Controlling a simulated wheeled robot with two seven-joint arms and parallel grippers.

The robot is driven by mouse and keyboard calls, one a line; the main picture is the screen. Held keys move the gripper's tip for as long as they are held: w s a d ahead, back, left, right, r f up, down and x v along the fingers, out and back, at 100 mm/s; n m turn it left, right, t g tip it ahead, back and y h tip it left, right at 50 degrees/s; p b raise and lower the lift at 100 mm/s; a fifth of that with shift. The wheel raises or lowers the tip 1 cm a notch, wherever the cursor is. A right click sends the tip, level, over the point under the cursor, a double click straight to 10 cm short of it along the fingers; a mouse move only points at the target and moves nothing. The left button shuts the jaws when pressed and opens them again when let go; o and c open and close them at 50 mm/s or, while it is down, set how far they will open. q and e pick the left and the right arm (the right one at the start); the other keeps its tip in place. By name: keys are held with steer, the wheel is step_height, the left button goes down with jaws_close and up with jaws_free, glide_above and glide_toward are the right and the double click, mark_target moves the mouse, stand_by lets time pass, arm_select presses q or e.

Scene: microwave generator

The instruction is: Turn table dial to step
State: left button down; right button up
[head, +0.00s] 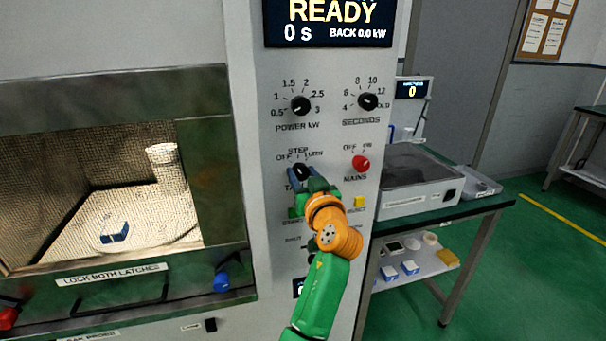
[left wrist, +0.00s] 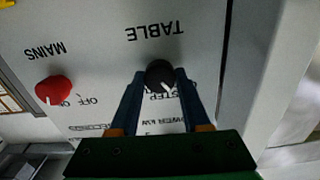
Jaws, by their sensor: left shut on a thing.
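The black table dial (head: 301,171) sits on the grey control panel, under the marks OFF, STEP and TURN. My left gripper (head: 311,184) reaches it from below and partly covers it and its TABLE label. In the left wrist view, which is upside down, the fingers of my left gripper (left wrist: 159,88) close on both sides of the dial (left wrist: 159,74). The white mark on the dial points down and slightly right there, near the partly hidden STEP lettering. My right gripper is not in view.
The red mains knob (head: 360,163) is right of the dial, with the power knob (head: 301,105) and seconds knob (head: 368,101) above. A display (head: 330,22) reads READY, 0 s. The lit chamber is left. A side table (head: 455,211) stands right.

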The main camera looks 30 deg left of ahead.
arm_select(q)
steer(key=m+p, duration=0.1)
steer(key=m, duration=0.3)
steer(key=shift+r, duration=0.15)
steer(key=shift+m+p, duration=0.6)
steer(key=shift+m, duration=0.6)
steer(key=c, duration=0.5)
jaws_free()
steer(key=shift+o, duration=0.7)
steer(key=shift+w+a, duration=0.1)
steer(key=shift+f, duration=0.2)
